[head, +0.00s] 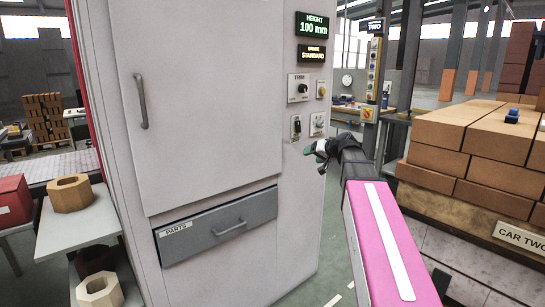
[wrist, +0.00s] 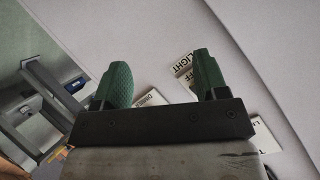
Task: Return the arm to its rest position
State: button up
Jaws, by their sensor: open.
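My arm, with its pink and white link, reaches forward in the head view to the right side of a tall grey cabinet (head: 215,95). My gripper (head: 318,150) is at the arm's far end, just below the cabinet's control panel switches. In the wrist view my gripper (wrist: 163,78) has its two green fingers spread apart with nothing between them. The pale cabinet face lies behind the fingers. A label reading LIGHT and OFF (wrist: 183,66) is partly hidden by the right finger. Whether the fingers touch the panel cannot be told.
The cabinet has a HEIGHT display (head: 312,24), a TRIM knob (head: 299,88), a key switch (head: 296,127) and a PARTS drawer (head: 190,240). A brick stack (head: 470,140) on a cart stands right. A shelf (head: 75,225) with hollow blocks stands left.

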jog(key=s+f+g+h, duration=0.1)
jog(key=s+f+g, duration=0.15)
jog(key=f, duration=0.45)
jog(key=s+a+f+g+h, duration=0.1)
jog(key=s+f, duration=0.3)
jog(key=f, duration=0.3)
jog(key=s+f+g+h, duration=0.1)
jog(key=s+f, duration=0.3)
jog(key=f, duration=0.3)
jog(key=s+d+f+g+h, duration=0.2)
jog(key=s+f+g+h, duration=0.2)
jog(key=s+f, duration=1.1)
jog(key=shift+s+f+g+h, duration=0.2)
jog(key=shift+f+g+h, duration=0.2)
jog(key=shift+g, duration=0.05)
